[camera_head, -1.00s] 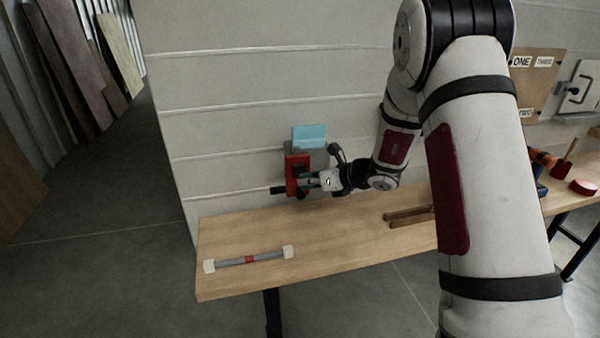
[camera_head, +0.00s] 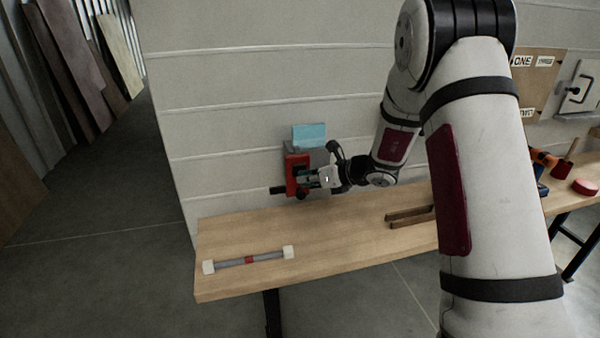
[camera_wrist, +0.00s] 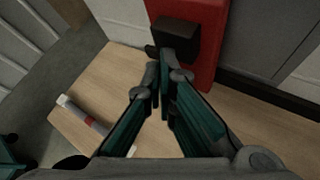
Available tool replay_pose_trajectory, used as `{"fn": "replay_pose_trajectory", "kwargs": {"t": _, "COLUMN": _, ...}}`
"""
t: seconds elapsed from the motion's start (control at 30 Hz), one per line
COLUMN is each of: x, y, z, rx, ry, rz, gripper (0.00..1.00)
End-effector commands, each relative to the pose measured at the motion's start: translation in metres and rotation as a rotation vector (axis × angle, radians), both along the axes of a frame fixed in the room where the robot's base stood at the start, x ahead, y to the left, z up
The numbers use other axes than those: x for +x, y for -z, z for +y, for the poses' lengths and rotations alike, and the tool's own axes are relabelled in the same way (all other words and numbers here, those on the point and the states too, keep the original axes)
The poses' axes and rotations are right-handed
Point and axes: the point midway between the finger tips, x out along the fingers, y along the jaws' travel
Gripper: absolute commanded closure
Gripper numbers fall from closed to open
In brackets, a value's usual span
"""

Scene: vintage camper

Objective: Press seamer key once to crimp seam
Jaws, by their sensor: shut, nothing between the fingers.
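The seamer is a red and grey unit (camera_head: 291,160) against the wall at the back of the wooden bench. In the wrist view its red face (camera_wrist: 205,50) carries a black block-shaped key (camera_wrist: 178,34). My gripper (camera_head: 306,179) is shut and empty in front of the red face. In the wrist view my gripper's closed fingertips (camera_wrist: 164,66) point at the lower part of the black key. They look very close to it or touching; I cannot tell which. In the head view my gripper partly hides the seamer's front.
A grey bar with white ends and a red band (camera_head: 250,260) lies at the bench's front left. A brown wooden holder (camera_head: 408,216) sits right of centre. A light-blue panel (camera_head: 309,136) is above the seamer. The bench (camera_head: 330,250) is clear between them.

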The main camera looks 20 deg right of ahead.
Motion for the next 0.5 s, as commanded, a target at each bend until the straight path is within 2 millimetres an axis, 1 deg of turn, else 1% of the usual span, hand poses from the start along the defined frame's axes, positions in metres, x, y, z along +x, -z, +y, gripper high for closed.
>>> {"fn": "replay_pose_trajectory", "kwargs": {"t": 0.5, "x": 0.0057, "y": 0.0005, "z": 0.0, "rx": -0.001, "ry": -0.001, "rz": 0.0, "gripper": 1.0}}
